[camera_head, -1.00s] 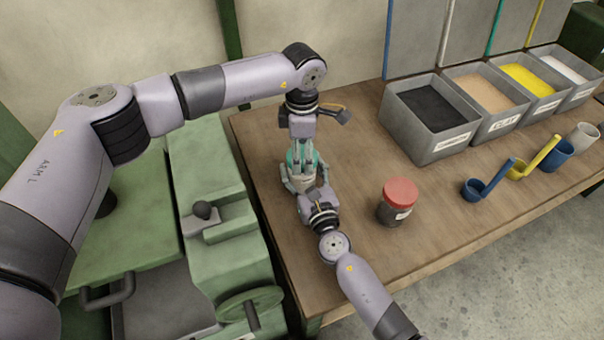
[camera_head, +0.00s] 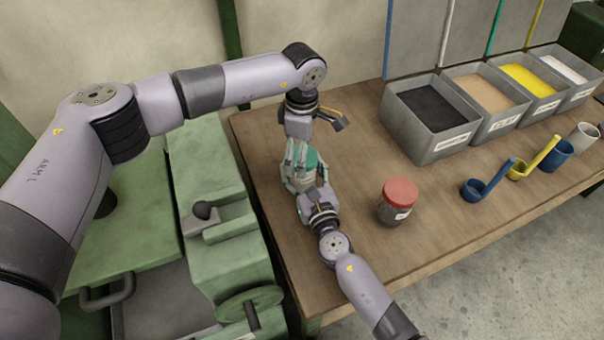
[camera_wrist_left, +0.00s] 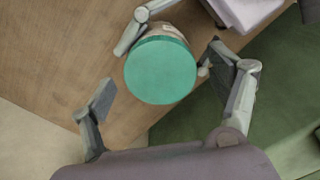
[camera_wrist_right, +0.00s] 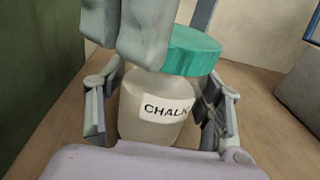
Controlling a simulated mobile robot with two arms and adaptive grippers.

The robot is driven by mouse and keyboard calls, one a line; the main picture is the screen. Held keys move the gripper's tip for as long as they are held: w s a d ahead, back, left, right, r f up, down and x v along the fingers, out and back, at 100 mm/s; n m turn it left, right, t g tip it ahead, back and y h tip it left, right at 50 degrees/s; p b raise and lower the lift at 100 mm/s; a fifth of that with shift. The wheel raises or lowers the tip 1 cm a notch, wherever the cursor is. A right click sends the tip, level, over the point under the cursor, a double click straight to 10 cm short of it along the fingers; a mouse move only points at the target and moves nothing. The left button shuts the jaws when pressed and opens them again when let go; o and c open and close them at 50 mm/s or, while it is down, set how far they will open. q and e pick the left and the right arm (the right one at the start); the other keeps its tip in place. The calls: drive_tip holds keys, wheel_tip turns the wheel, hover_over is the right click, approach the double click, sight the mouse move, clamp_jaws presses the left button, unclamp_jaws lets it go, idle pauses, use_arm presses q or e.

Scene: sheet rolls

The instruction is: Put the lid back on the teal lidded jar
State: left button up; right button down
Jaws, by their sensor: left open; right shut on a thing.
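The jar (camera_wrist_right: 145,118), pale and labelled CHALK, stands in my right gripper (camera_head: 302,180), whose fingers are shut around its body. The teal lid (camera_wrist_right: 195,50) sits on top of the jar and covers its mouth; I cannot tell whether it is fully seated. The lid also shows in the head view (camera_head: 312,160) and from above in the left wrist view (camera_wrist_left: 160,70). My left gripper (camera_wrist_left: 167,88) is open above the lid, its fingers spread to either side and apart from it. Left fingers hide part of the lid in the right wrist view.
A red-lidded jar (camera_head: 398,202) stands on the wooden table (camera_head: 350,245) to the right. Grey bins (camera_head: 425,140) of powder line the back right. Blue (camera_head: 475,190) and yellow (camera_head: 518,170) scoops lie in front of them. A green machine (camera_head: 215,190) is at left.

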use_arm(q)
wheel_tip(320, 180, up, 12)
idle(0.4)
use_arm(e)
drive_tip(key=shift+c, duration=1.8)
unclamp_jaws()
drive_tip(key=shift+s, duration=0.1)
drive_tip(key=v, duration=1.2)
use_arm(q)
drive_tip(key=shift+f, duration=0.1)
